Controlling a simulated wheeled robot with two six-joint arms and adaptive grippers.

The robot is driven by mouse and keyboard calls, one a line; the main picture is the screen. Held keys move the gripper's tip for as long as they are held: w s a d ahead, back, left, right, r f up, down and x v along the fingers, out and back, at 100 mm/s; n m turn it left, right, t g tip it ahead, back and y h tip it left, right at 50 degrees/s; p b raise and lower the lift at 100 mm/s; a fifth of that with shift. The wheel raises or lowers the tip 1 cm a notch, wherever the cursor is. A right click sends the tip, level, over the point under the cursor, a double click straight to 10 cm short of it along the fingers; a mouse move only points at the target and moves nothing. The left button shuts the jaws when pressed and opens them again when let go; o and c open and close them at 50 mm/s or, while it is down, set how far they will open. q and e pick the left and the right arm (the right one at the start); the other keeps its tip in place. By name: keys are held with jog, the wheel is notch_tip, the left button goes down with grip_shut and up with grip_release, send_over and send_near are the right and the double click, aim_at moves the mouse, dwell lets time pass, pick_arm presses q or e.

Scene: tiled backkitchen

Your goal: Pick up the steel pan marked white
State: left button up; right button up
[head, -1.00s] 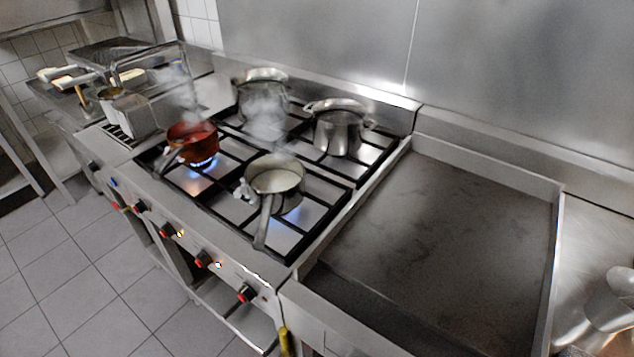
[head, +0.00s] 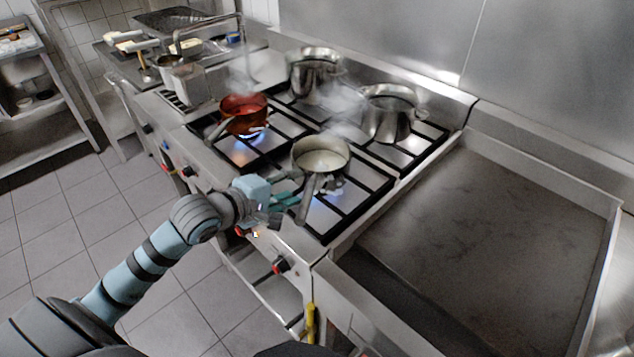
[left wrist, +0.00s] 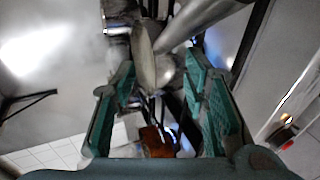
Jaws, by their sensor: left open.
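A steel pan (head: 320,157) with pale, creamy contents stands on the front right burner. Its long handle (head: 307,203) points toward the front edge of the stove. I cannot make out a clear white mark on it. My left gripper (head: 292,196) is open and empty, just left of the handle, with its fingertips close to it. In the left wrist view, a pan rim (left wrist: 144,58) and a grey handle (left wrist: 195,22) show beyond and between the open green fingers (left wrist: 163,85). I cannot tell whether the fingers touch the handle. My right gripper is not in view.
A red-brown pan (head: 243,113) steams over a blue flame at front left; it also shows in the left wrist view (left wrist: 157,141). Two steel pots, one back left (head: 314,75) and one back right (head: 389,113), stand behind. A bare griddle (head: 490,240) lies to the right.

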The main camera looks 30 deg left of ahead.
aim_at(315, 182)
pick_arm(q)
jog(key=x, duration=0.2)
jog(key=b+x, duration=0.1)
jog(key=x, duration=0.5)
jog(key=shift+w+a+f+b, duration=0.1)
jog(key=shift+a+f+b, duration=0.05)
jog(key=shift+a+b, duration=0.2)
grip_shut()
